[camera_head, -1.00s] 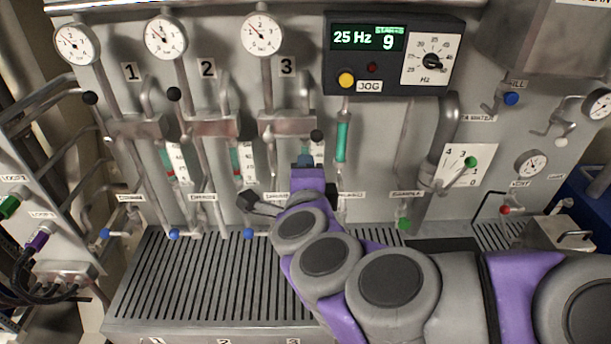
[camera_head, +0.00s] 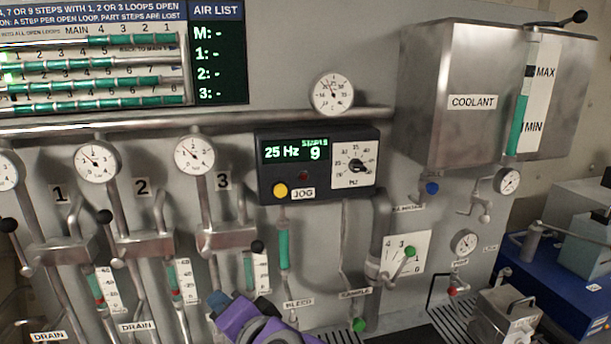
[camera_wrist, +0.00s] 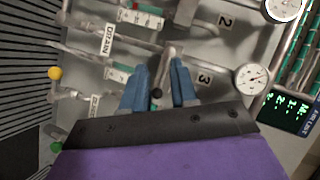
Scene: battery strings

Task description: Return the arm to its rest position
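My purple and grey arm shows at the bottom of the head view, with my gripper (camera_head: 217,302) and its blue fingers in front of the panel, below loop 3's valve block. In the wrist view, the two blue fingers of my gripper (camera_wrist: 158,78) stand apart, with a gap between them. A black knob (camera_wrist: 157,93) shows in that gap, and no finger visibly closes on it. The rest of the arm is below the head view's edge.
The jog box (camera_head: 318,165) reads 25 Hz and 9. Gauges, pipes and black-knobbed levers (camera_head: 257,247) stick out from the panel around my gripper. A coolant tank (camera_head: 470,95) hangs at upper right. A blue bench (camera_head: 560,285) stands at lower right.

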